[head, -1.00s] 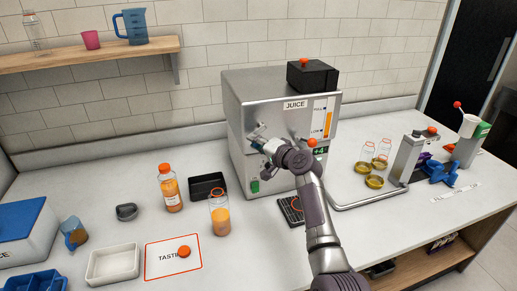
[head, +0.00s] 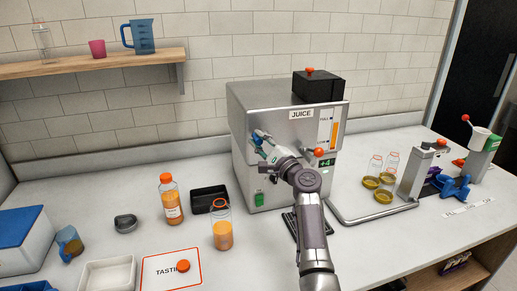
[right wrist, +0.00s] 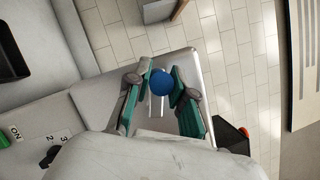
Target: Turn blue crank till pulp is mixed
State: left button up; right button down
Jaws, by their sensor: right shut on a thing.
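The juicer (head: 243,115) is a big silver box labelled JUICE, at the middle of the counter in the head view. My right gripper (head: 257,138) is at the left part of its front face. In the right wrist view the round blue crank knob (right wrist: 160,82) sits between the two teal fingers of my right gripper (right wrist: 160,75), which is shut on it. A pale crank arm shows just below the knob. The pulp inside the juicer cannot be seen. My left gripper is out of view.
An open glass of orange juice (head: 222,236) and a capped bottle (head: 171,205) stand left of the juicer. A black bin (head: 209,193) is behind them.

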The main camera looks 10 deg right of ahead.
jog(key=m, duration=0.1)
jog(key=r+m+t, duration=0.1)
jog(key=m, duration=0.1)
jog(key=shift+d+h+b, duration=0.2)
jog(key=shift+h+b, duration=0.15)
jog(key=shift+h, duration=0.05)
jog(key=shift+d+r+m+t+h+b, duration=0.1)
jog(key=shift+d+r+m+t+h, duration=0.2)
jog(key=shift+m, duration=0.65)
jog(key=shift+d+r+m+t+h+b, duration=0.1)
jog(key=shift+m+t+h, duration=0.25)
jog(key=shift+m, duration=0.55)
jog(key=shift+d+r+m+t+h+b, duration=0.15)
jog(key=shift+r+m+t+h, duration=0.15)
jog(key=shift+m, duration=0.65)
jog(key=shift+h, duration=0.25)
jog(key=c, duration=1)
grip_release()
jog(key=shift+f, duration=0.15)
notch_tip(320, 180, up, 10)
